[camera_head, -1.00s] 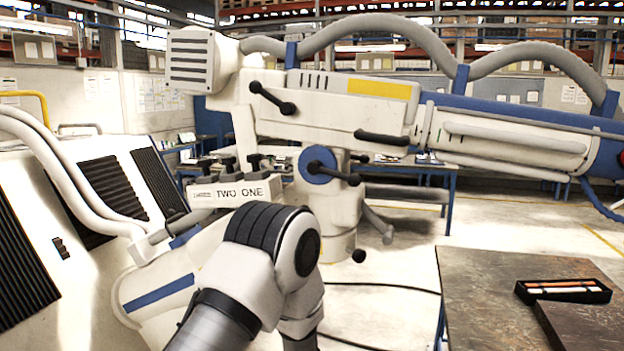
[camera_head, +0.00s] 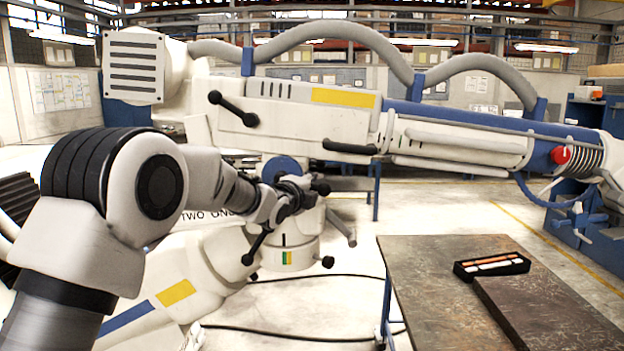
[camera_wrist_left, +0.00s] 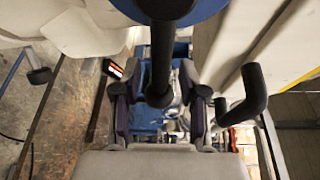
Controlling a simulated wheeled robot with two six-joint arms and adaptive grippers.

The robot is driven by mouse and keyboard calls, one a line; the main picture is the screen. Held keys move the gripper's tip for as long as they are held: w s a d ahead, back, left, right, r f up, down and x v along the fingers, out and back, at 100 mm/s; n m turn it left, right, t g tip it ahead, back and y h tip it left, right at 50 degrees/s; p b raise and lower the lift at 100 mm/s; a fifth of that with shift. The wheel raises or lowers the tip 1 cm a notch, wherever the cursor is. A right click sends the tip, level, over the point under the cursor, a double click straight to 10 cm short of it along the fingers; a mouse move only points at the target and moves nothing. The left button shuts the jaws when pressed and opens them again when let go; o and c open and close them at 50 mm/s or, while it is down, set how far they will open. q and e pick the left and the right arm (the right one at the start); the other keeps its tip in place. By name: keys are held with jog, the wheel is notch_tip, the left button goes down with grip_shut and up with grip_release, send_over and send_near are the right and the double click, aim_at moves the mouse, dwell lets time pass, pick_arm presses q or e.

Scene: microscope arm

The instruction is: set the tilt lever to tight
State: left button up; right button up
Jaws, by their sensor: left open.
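The microscope arm has a blue pivot disc (camera_head: 283,168) with a black lever, whose knob (camera_head: 320,188) shows just past my left gripper (camera_head: 300,190). I take this to be the tilt lever; no "tight" mark is readable. In the left wrist view, the lever (camera_wrist_left: 160,65) hangs from the blue disc (camera_wrist_left: 190,14). Its end lies between the two spread fingers of my left gripper (camera_wrist_left: 160,108). The gripper is open around it, and I cannot tell whether a finger touches it. My right gripper is not in view.
Another black lever (camera_head: 233,108) sits on the white housing, and a dark handle (camera_head: 350,147) runs below it. A black ball-ended lever (camera_head: 255,248) hangs below my gripper. A table (camera_head: 430,290) at right holds a black tray (camera_head: 491,265). Cables lie on the floor.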

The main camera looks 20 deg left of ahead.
pick_arm(q)
jog(key=shift+w+a, duration=0.15)
jog(key=shift+d, duration=0.2)
jog(key=c, duration=0.3)
grip_shut()
jog(key=shift+f, duration=0.1)
